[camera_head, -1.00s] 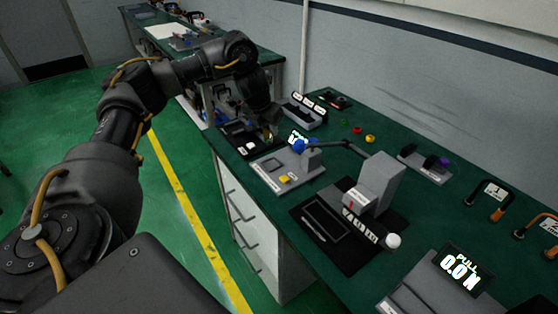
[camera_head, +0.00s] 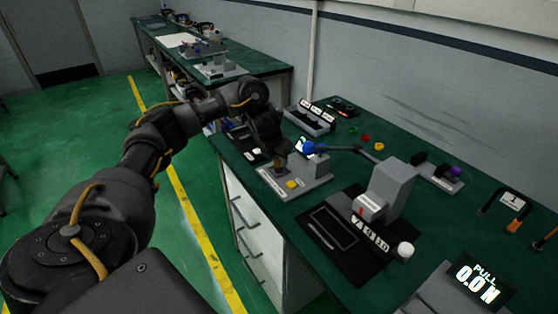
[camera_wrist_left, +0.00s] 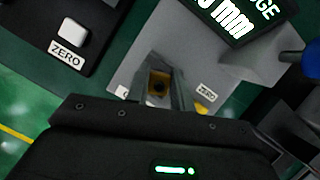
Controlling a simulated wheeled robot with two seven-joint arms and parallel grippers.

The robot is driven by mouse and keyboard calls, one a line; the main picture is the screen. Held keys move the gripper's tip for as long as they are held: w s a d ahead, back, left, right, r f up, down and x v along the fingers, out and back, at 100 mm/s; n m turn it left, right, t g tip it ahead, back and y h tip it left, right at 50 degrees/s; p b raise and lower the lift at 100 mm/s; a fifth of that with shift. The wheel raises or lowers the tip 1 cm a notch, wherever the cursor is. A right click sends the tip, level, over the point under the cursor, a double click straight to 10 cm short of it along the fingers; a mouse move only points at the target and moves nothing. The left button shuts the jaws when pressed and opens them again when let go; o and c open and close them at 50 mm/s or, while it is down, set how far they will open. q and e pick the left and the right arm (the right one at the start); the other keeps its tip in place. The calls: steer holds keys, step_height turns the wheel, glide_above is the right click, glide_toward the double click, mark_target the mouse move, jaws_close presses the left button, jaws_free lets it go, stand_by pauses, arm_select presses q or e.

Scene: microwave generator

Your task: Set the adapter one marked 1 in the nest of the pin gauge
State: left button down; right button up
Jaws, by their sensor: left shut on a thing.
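The pin gauge is a grey block (camera_head: 318,172) on the near bench, with a yellow button (camera_head: 292,184) and a lever ending in a blue knob (camera_head: 308,147). My left gripper (camera_head: 280,163) is over the left part of its base. In the left wrist view its fingers (camera_wrist_left: 160,88) are shut on a small brass-coloured adapter (camera_wrist_left: 158,83) with a dark centre hole. The grey gauge base (camera_wrist_left: 140,50) lies beneath. The fingers and adapter hide the nest, so I cannot tell whether the adapter touches it. No mark 1 is readable on the adapter.
A dark device with a white ZERO button (camera_wrist_left: 73,33) stands left of the gauge. A grey post unit on a black mat (camera_head: 340,262) stands to the right. A labelled grey rack (camera_head: 310,118) and small coloured caps (camera_head: 365,138) lie behind.

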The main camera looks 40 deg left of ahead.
arm_select(q)
steer(key=shift+s+r, duration=0.1)
steer(key=c, duration=1.2)
jaws_free()
steer(key=shift+r, duration=0.35)
steer(key=p+v, duration=0.4)
steer(key=v, duration=0.7)
steer(key=shift+s+p, duration=0.25)
steer(key=shift+p, duration=0.15)
steer(key=shift+d, duration=0.15)
